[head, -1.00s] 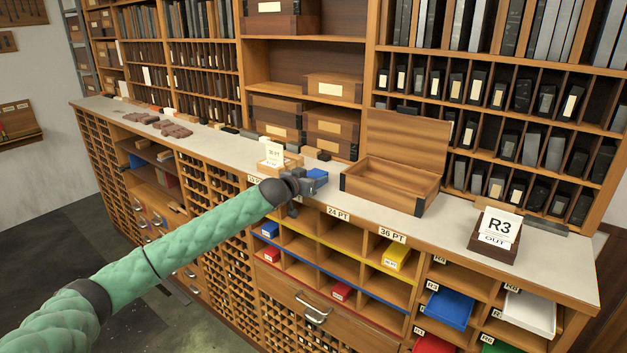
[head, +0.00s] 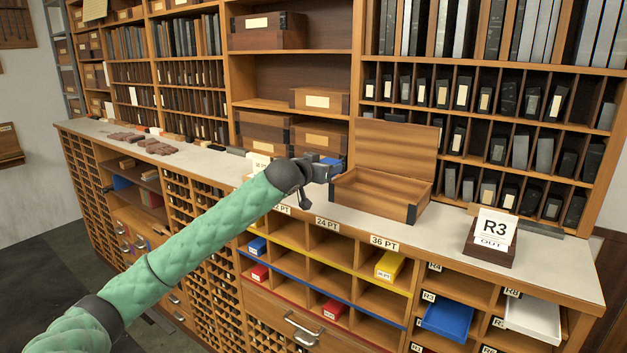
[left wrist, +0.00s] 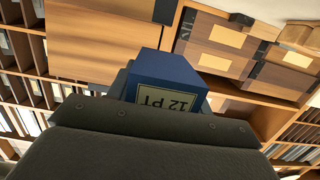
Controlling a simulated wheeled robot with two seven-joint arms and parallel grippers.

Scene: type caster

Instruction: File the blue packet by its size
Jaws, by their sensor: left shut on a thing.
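My left gripper (head: 326,170) is shut on the blue packet (head: 333,162), held over the counter by the left end of the open wooden box. In the left wrist view the blue packet (left wrist: 170,75) shows a label reading 12 PT, upside down. Below the counter is a pigeonhole rack (head: 346,246) with column labels 24 PT (head: 327,224) and 36 PT (head: 384,243); a further label to the left is partly hidden by my arm. Yellow, blue and red strips edge its rows. A blue packet (head: 257,246), red packets (head: 333,309) and a yellow packet (head: 389,264) lie inside. My right gripper is out of view.
The open wooden box (head: 380,193) stands on the counter (head: 440,222). An R3 OUT card holder (head: 490,240) is to its right. A pale card (head: 259,164) stands partly behind my arm. Blue (head: 447,317) and white (head: 532,317) trays sit in lower right compartments.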

